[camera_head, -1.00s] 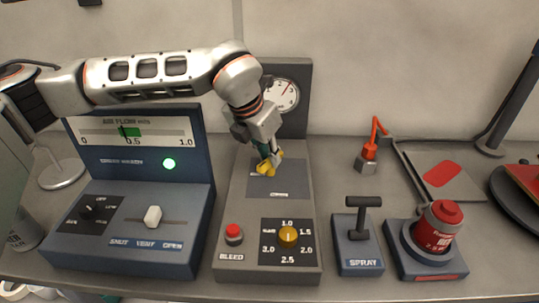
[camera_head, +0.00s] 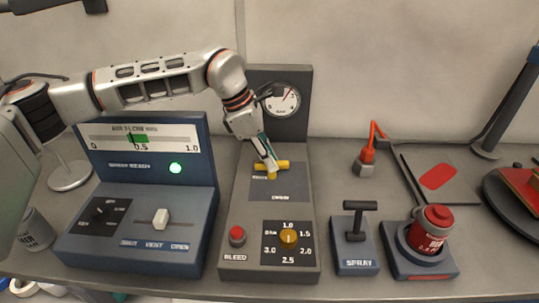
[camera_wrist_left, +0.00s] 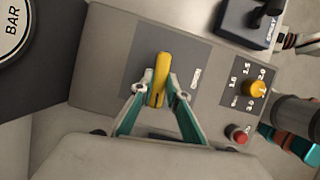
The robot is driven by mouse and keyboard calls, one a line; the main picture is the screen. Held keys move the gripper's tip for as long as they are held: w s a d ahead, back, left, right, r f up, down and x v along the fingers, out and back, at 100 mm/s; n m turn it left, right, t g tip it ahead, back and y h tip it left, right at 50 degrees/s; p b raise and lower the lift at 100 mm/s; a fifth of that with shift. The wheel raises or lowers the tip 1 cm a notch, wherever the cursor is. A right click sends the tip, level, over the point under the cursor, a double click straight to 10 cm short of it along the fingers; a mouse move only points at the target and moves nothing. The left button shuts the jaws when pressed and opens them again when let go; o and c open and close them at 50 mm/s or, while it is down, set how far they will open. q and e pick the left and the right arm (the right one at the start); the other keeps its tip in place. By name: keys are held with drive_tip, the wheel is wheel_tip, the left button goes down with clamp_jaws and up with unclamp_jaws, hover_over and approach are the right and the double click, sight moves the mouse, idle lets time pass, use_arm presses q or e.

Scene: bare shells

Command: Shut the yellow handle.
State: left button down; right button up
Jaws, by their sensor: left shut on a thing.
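The yellow handle (camera_head: 282,165) is on the upper panel of the grey console, below the round gauge. In the head view it lies roughly crosswise, pointing right. My left gripper (camera_head: 266,172) reaches down to it from the upper left and is shut on it. In the left wrist view the yellow handle (camera_wrist_left: 161,70) stands between the two fingertips of my left gripper (camera_wrist_left: 157,90), one on each side. The fingers hide part of its base in the head view.
The grey console also bears a red bleed button (camera_head: 237,236) and a yellow knob (camera_head: 288,237). A blue air-flow panel (camera_head: 196,207) stands at left. A spray lever (camera_head: 355,233) and a red canister (camera_head: 433,231) stand at right. A gauge (camera_head: 283,101) rises behind.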

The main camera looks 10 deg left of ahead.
use_arm(q)
drive_tip(key=shift+m+g, duration=0.3)
drive_tip(key=shift+m, duration=0.4)
drive_tip(key=c, duration=2)
unclamp_jaws()
drive_tip(key=shift+o, duration=0.2)
drive_tip(key=shift+r, duration=0.15)
drive_tip(key=v, duration=1.1)
drive_tip(key=shift+a+r, duration=0.25)
drive_tip(key=shift+r, duration=0.1)
